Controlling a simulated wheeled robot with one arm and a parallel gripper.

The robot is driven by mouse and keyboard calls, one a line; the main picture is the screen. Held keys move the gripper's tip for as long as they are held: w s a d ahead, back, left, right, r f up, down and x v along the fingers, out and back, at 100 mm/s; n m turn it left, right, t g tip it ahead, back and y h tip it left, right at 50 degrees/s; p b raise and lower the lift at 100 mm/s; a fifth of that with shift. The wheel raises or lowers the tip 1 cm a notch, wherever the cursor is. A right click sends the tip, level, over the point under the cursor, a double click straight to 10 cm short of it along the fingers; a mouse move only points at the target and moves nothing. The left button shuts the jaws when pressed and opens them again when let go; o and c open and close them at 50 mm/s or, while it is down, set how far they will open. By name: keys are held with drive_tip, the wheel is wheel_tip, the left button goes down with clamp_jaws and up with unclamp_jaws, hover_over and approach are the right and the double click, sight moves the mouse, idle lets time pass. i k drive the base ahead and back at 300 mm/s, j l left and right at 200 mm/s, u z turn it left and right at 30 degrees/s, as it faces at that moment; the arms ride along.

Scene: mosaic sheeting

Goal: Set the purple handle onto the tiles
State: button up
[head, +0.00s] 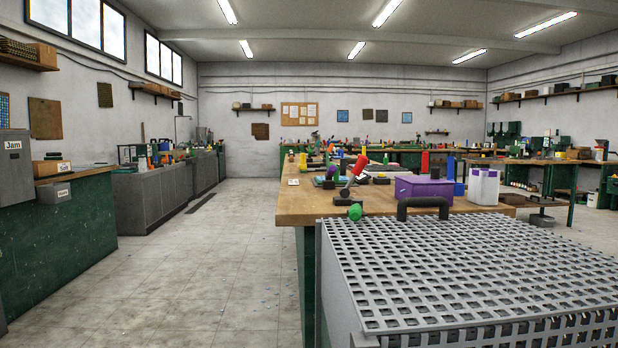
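I cannot pick out the purple handle for certain. A small purple shape (332,171) shows among the tools on the wooden workbench (300,205), and another small purple piece (434,173) stands just behind a purple box (423,188). Both are too small to identify. I cannot make out the tiles on the bench; flat sheets lie farther back, partly hidden by other items. My gripper is not in view.
A grey perforated metal top (470,265) with a black bar handle (422,206) fills the near right. White bottles (483,186) and a tilted red-handled tool (355,172) stand on the bench. Open floor (200,270) lies left, before a green cabinet (60,255).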

sight(331, 170)
drive_tip(key=k+j, duration=0.1)
drive_tip(key=j, duration=1.55)
drive_tip(key=i+j, duration=0.4)
drive_tip(key=i+j+z, duration=0.1)
drive_tip(key=i+j, duration=0.3)
drive_tip(key=j, duration=0.2)
drive_tip(key=i+l, duration=0.15)
drive_tip(key=i, duration=0.35)
drive_tip(key=i+l, duration=0.15)
drive_tip(key=i, duration=0.3)
drive_tip(key=i+l, duration=0.15)
drive_tip(key=i, duration=0.35)
